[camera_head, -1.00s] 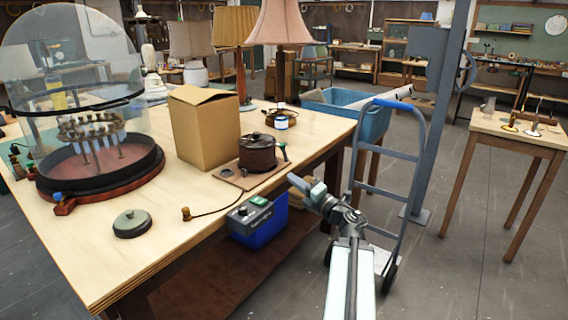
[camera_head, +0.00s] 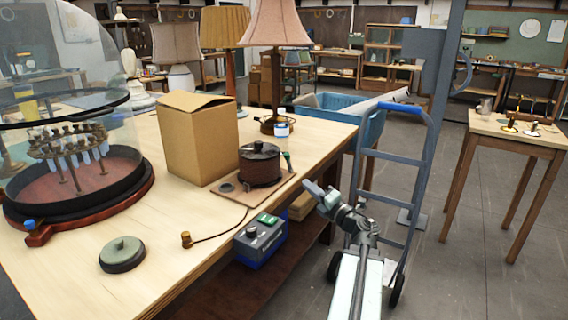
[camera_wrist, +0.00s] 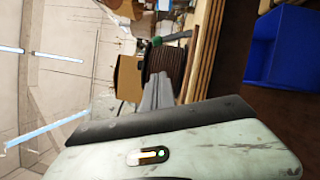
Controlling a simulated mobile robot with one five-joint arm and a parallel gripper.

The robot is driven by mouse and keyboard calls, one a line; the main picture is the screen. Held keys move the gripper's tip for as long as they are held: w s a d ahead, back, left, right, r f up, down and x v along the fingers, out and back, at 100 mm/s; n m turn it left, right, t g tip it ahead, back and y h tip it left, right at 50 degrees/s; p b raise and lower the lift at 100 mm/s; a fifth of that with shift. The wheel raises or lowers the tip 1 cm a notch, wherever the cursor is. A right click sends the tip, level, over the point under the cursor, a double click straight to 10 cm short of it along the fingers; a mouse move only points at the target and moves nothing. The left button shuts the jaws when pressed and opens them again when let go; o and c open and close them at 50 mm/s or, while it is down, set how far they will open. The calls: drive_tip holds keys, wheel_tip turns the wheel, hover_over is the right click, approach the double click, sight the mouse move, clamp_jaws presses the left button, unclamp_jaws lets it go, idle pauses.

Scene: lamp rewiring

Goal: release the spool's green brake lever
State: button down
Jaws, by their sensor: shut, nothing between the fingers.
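The spool (camera_head: 259,168) is a dark brown reel on a wooden base board (camera_head: 232,190) near the right edge of the workbench. Its green brake lever (camera_head: 287,158) stands up at the spool's right side. My gripper (camera_head: 312,188) is shut and empty, off the bench's edge, to the right of and below the lever in the picture, apart from it. The wrist view is turned sideways; in it the ribbed spool (camera_wrist: 168,62) and the lever's green part (camera_wrist: 157,41) show beyond my fingers (camera_wrist: 157,92). The lever's lower end is unclear.
A hand truck (camera_head: 420,165) stands close to the right of my arm.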

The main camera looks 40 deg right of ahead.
drive_tip(key=shift+w, duration=0.1)
drive_tip(key=p, duration=0.2)
approach(289, 163)
drive_tip(key=w+a+r, duration=0.2)
drive_tip(key=w+a, duration=0.1)
drive_tip(key=a, duration=0.1)
drive_tip(key=w+d, duration=0.1)
drive_tip(key=w+d+r+p, duration=0.1)
drive_tip(key=w, duration=0.1)
drive_tip(key=shift+w+d+r, duration=0.2)
drive_tip(key=shift+d+r, duration=0.05)
drive_tip(key=shift+d, duration=0.1)
drive_tip(key=shift+w, duration=0.1)
